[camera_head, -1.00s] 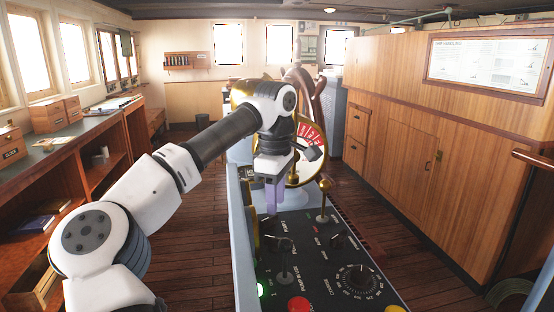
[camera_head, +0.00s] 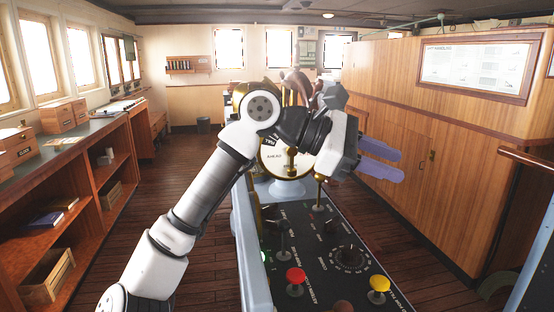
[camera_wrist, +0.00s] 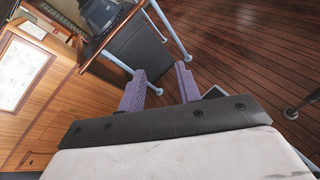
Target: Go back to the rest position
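My gripper (camera_head: 381,157) is raised above the right side of the control console (camera_head: 345,235) in the head view, pointing right. Its two purple fingers are apart with nothing between them. In the wrist view, the fingers (camera_wrist: 160,88) also show spread and empty, above the wooden floor. My white and grey arm rises from the lower left and bends at an elbow in front of the brass telegraph dial (camera_head: 272,158).
The console carries a red button (camera_head: 296,275), a yellow button (camera_head: 379,284), a dark knob (camera_head: 349,256) and several levers. Wooden cabinets (camera_head: 450,150) stand on the right, with a handrail (camera_head: 522,160). Shelves (camera_head: 90,190) line the left. Wooden floor (camera_head: 180,200) lies open between.

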